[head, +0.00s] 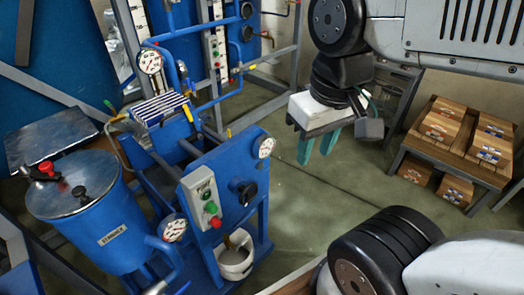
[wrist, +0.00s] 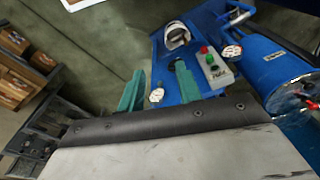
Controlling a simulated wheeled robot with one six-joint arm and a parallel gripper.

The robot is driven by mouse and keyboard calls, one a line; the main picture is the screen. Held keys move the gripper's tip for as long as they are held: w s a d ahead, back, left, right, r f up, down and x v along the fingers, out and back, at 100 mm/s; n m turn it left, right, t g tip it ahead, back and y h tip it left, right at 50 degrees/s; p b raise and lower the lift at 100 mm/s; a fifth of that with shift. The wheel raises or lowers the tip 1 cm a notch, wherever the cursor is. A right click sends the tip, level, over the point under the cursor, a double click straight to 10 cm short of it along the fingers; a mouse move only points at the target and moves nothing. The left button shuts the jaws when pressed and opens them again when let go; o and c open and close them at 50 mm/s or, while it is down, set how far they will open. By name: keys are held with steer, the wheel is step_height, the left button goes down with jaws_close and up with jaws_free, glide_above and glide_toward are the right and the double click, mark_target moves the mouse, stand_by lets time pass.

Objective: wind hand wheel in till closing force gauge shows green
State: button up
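A blue machine (head: 222,175) stands at the lower middle of the head view. On its front panel is a black round knob that looks like the hand wheel (head: 244,192). A round white gauge (head: 266,147) sits at the panel's upper right corner; its needle and colours are too small to read. A second gauge (head: 173,228) is at the lower left. I cannot tell which gauge shows closing force. My gripper (head: 318,146) is open and empty, right of the panel and apart from it. In the wrist view its green fingers (wrist: 158,88) are spread, the right one overlapping the panel.
A grey control box (head: 203,197) with green and red buttons is left of the wheel. A white bucket (head: 236,262) stands below. A blue vessel (head: 95,225) is at left. A rack of wooden boxes (head: 455,150) stands right. Floor between rack and machine is clear.

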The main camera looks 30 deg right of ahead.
steer(key=w+a+f+m+g+y, duration=0.15)
steer(key=w+f+m, duration=0.3)
steer(key=w, duration=0.45)
steer(key=m+y, duration=0.2)
steer(key=m, duration=0.5)
glide_above(246, 196)
steer(key=d, duration=0.2)
step_height(246, 196, down, 15)
steer(key=f+m, duration=0.1)
steer(key=f, duration=0.2)
steer(key=w+f, duration=0.1)
steer(key=f, duration=0.1)
steer(key=d+f+m+g, duration=0.1)
steer(key=f, duration=0.2)
steer(key=shift+w+f+m+y, duration=0.3)
steer(key=shift+w+m+y, duration=0.05)
steer(key=shift+f, duration=0.6)
steer(key=x, duration=0.7)
steer(key=shift+a, duration=0.1)
steer(key=shift+c, duration=0.3)
jaws_close()
